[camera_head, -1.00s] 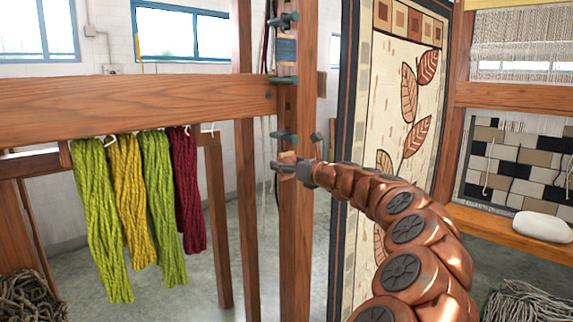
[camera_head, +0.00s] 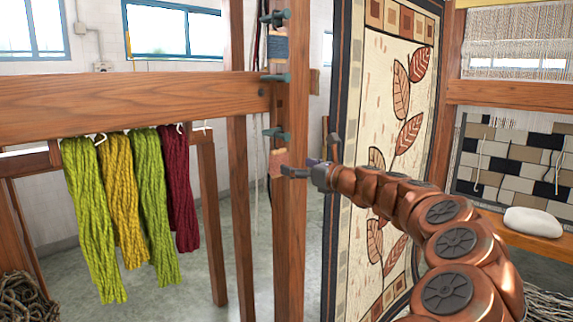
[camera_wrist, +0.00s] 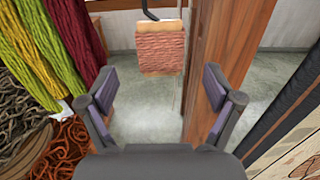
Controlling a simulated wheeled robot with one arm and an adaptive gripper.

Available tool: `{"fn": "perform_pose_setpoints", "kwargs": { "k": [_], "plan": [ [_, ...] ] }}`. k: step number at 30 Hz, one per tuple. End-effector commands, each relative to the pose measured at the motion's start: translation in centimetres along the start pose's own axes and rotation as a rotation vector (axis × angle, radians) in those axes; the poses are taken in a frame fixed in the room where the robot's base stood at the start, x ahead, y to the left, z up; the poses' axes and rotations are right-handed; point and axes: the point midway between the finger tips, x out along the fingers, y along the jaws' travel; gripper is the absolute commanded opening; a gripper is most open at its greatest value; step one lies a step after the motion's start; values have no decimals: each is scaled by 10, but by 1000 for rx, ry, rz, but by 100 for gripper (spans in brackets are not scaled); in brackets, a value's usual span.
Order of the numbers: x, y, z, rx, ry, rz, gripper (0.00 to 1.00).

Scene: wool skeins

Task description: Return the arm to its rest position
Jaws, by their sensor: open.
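My arm (camera_head: 400,205) reaches in from the lower right of the head view. My gripper (camera_head: 290,172) is at its end, in front of the wooden post (camera_head: 290,240). In the wrist view the gripper (camera_wrist: 165,95) has its two fingers well apart with nothing between them. A salmon-pink wound spool (camera_wrist: 161,48) hangs from a dark hook beyond the fingertips. It also shows on the post in the head view (camera_head: 277,160), just left of the gripper.
Green, yellow and dark red skeins (camera_head: 120,210) hang from the wooden beam (camera_head: 130,105). A blue spool (camera_head: 279,48) sits higher on the post among dark pegs (camera_head: 276,78). A leaf-patterned rug (camera_head: 345,240) stands close behind the arm. A white bundle (camera_head: 532,222) lies at right.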

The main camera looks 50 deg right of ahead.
Motion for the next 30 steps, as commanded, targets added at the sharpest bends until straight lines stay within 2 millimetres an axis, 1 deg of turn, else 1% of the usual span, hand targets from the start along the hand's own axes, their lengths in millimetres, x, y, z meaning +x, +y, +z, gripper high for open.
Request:
{"fn": "perform_pose_setpoints", "kwargs": {
  "k": [1, 3, 6, 10, 14, 20, 23, 26, 29, 30],
  "plan": [
    [-9, -1, 0, 2, -1, -2, 90],
    [-19, 0, 0, 2, 0, -1, 90],
    [-30, -1, 0, 2, -1, -2, 90],
    [-40, -1, 0, 2, -1, -3, 90],
    [-44, 0, 0, 1, -1, -2, 90],
    [-44, 0, 0, 1, 0, -1, 90],
    [-41, 6, 0, -12, 4, 11, 90],
    [-30, 30, 1, -66, 22, 60, 90],
    [-13, 76, -1, -170, 55, 156, 90],
    [-5, 100, -4, -223, 70, 207, 90]
  ]
}}
